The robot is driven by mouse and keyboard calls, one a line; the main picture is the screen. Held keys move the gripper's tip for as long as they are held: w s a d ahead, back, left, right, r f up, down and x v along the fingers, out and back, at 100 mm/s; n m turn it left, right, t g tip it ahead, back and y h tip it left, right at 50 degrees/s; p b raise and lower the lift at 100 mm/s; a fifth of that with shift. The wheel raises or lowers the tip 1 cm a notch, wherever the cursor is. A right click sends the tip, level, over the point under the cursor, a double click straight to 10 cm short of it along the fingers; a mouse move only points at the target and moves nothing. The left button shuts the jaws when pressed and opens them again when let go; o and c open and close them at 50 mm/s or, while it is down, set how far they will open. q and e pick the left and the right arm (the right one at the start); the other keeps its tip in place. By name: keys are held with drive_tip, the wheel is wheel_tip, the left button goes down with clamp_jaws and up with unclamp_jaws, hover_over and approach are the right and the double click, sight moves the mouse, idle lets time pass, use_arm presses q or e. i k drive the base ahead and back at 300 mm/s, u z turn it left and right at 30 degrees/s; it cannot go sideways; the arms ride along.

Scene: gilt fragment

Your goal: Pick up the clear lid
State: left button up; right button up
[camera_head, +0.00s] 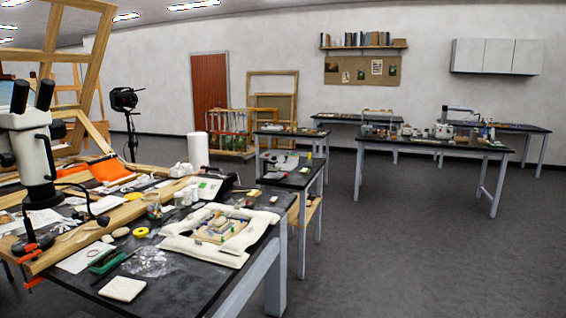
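I cannot make out a clear lid for certain. A clear, shiny, crumpled-looking item (149,262) lies on the near black-topped table (190,290), close to its front edge. It could be plastic film or a bag; the view is too small to tell. A small clear jar (153,210) with things in it stands farther back on the same table. Neither of my grippers is in view.
A white padded tray (190,247) holding a gilt fragment (222,228) lies beside the clear item. A white block (122,289), a green tool (106,262) and a microscope (33,160) are nearby. Open grey floor (420,260) lies to the right.

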sight(286, 158)
drive_tip(key=z, duration=0.9)
drive_tip(key=i, duration=6.55)
drive_tip(key=z, duration=0.05)
